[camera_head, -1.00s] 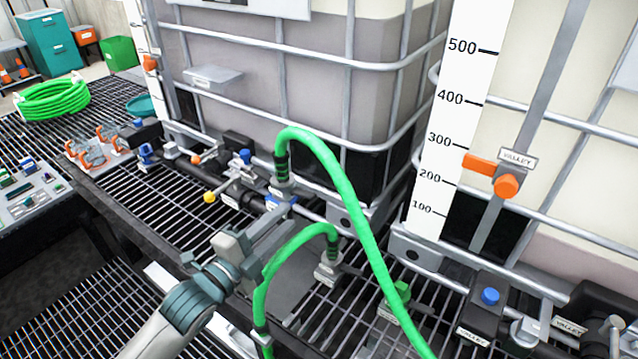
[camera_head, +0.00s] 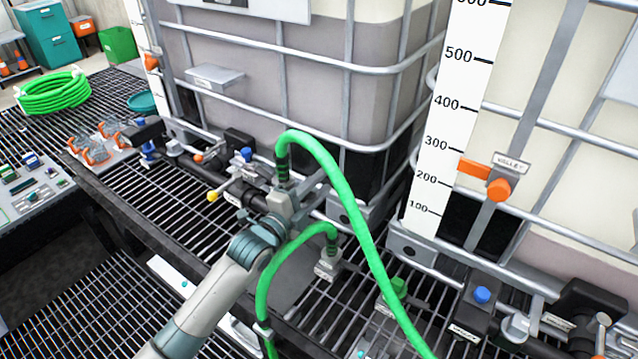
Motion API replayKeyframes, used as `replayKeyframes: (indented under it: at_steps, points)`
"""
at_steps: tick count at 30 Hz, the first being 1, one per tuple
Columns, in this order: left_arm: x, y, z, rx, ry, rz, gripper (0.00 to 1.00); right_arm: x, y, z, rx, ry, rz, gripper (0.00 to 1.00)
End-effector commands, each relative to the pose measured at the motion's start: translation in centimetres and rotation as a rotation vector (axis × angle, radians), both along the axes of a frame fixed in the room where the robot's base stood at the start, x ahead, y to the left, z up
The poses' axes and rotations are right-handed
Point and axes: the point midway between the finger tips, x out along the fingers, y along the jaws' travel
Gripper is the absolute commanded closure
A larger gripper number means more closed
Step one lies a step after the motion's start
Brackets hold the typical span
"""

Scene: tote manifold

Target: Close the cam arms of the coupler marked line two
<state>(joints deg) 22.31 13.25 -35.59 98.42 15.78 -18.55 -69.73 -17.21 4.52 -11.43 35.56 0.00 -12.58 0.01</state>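A green hose (camera_head: 345,190) arches down to a grey coupler end on the manifold in front of the middle tank. A second, lower green hose (camera_head: 290,250) ends in another grey coupler (camera_head: 328,264) on the grating. I cannot read which coupler is marked line two. My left gripper (camera_head: 306,187) reaches in from the lower left and lies at the upper hose's coupler, hiding most of it. Its fingers are partly lost behind the hose, so its opening and any contact cannot be told. My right gripper is out of view.
A yellow-tipped valve handle (camera_head: 213,195) and a blue knob (camera_head: 247,154) stand just left of the coupler. A caged tank (camera_head: 300,60) rises behind. Orange clamp-like parts (camera_head: 88,148) lie further left.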

Motion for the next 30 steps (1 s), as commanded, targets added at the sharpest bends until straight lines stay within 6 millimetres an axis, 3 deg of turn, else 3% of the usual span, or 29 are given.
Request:
replayKeyframes:
  at_steps: [8, 12, 30]
  points:
    - [0.06, -0.05, -0.05, 0.0, 0.0, 0.0, 0.73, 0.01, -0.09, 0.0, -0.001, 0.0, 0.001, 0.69]
    - [0.06, -0.04, -0.04, 0.0, 0.0, 0.0, 1.0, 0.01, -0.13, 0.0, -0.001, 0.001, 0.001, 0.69]
    - [0.13, 0.07, 0.44, -0.077, 0.057, 0.001, 1.0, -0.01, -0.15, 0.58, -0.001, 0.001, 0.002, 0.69]
